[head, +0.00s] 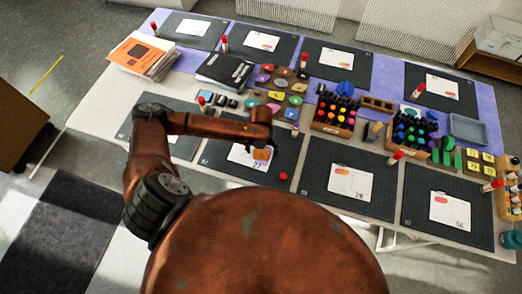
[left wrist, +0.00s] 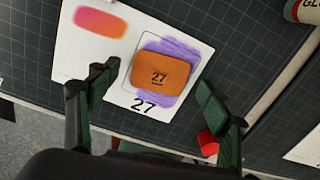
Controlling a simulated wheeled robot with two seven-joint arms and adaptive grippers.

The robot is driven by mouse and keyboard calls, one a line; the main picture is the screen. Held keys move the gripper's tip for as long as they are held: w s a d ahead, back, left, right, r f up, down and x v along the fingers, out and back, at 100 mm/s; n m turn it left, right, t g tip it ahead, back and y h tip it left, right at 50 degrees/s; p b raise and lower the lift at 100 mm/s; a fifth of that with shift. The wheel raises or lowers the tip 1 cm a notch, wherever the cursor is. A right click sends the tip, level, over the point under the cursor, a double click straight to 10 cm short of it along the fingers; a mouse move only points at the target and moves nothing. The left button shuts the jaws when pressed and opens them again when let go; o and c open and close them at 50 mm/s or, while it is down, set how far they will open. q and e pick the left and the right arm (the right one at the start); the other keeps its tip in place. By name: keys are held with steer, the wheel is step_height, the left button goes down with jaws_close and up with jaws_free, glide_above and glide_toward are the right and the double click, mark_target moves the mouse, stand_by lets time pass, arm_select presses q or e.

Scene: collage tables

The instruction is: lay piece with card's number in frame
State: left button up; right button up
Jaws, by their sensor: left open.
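In the head view the piece (head: 262,154) and card (head: 240,155) lie on a dark mat. My left gripper (left wrist: 158,82) is open, with its fingers apart on either side of the piece and not touching it. My right gripper is not in view.
A red cap (head: 283,176) lies on the mat near the card, and a glue stick (head: 295,130) stands behind. Several coloured pieces (head: 275,95) lie in a tray further back. Bottle racks (head: 335,113) stand to the right. Other mats (head: 350,185) hold cards.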

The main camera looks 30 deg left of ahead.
arm_select(q)
step_height(320, 180, up, 12)
stand_by(0.6)
stand_by(0.4)
